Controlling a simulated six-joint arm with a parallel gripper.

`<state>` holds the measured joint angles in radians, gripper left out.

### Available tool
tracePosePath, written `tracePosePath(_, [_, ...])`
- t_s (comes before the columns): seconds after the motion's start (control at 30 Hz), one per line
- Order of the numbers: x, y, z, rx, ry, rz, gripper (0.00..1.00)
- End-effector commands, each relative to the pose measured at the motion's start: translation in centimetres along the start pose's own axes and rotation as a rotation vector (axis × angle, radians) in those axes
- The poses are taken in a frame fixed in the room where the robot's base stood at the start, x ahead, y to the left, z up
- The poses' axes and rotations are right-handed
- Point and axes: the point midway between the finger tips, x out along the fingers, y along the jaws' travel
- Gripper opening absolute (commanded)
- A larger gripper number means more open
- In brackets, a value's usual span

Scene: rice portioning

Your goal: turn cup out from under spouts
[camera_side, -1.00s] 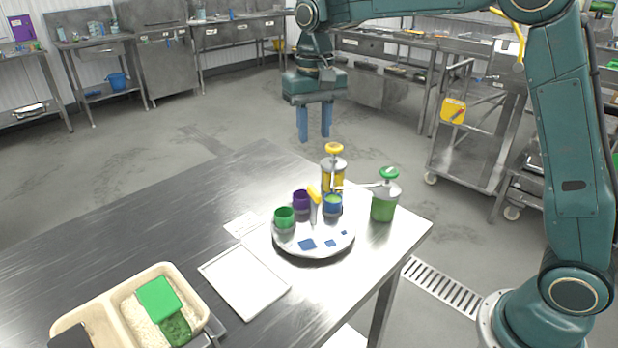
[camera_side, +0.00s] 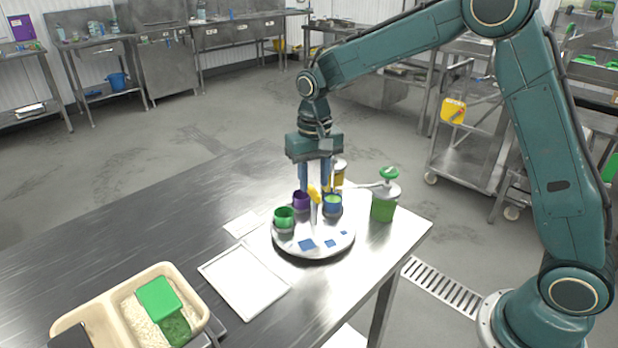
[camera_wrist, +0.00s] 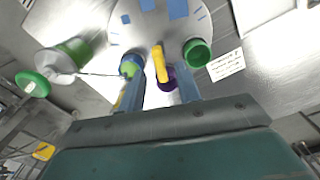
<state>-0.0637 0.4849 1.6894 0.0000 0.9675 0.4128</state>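A round white turntable (camera_side: 290,243) on the steel table carries a green cup (camera_side: 284,217), a purple cup (camera_side: 300,201) and a blue cup (camera_side: 332,210) with something green inside. A yellow handle (camera_side: 314,193) stands near its middle. The green pump dispenser (camera_side: 384,208) reaches its spout toward the blue cup. A yellow dispenser (camera_side: 340,172) is partly hidden behind my gripper (camera_side: 315,187). My gripper is open, its blue fingers pointing down behind the handle. In the wrist view, the handle (camera_wrist: 158,62) and purple cup (camera_wrist: 167,84) show between the fingers, the blue cup (camera_wrist: 127,68) by the left finger.
A white tray (camera_side: 243,282) and a small label card (camera_side: 241,224) lie left of the turntable. A cream two-part bin (camera_side: 97,313) with rice and a green scoop (camera_side: 158,296) stands at the front left. The table's back left is clear.

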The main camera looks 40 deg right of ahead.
Motion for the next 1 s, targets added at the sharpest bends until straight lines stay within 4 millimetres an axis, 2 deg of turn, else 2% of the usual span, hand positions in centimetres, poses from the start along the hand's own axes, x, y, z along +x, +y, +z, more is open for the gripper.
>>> tracePosePath(0.2, [1.7,0.0,0.0,0.0,-0.001,0.001,0.34])
tracePosePath(0.57, [2.0,0.0,0.0,0.0,0.0,0.0,0.34])
tracePosePath(0.73, [2.0,0.0,0.0,0.0,0.0,0.0,0.02])
tracePosePath(1.0, [2.0,0.0,0.0,0.001,0.0,0.0,0.0])
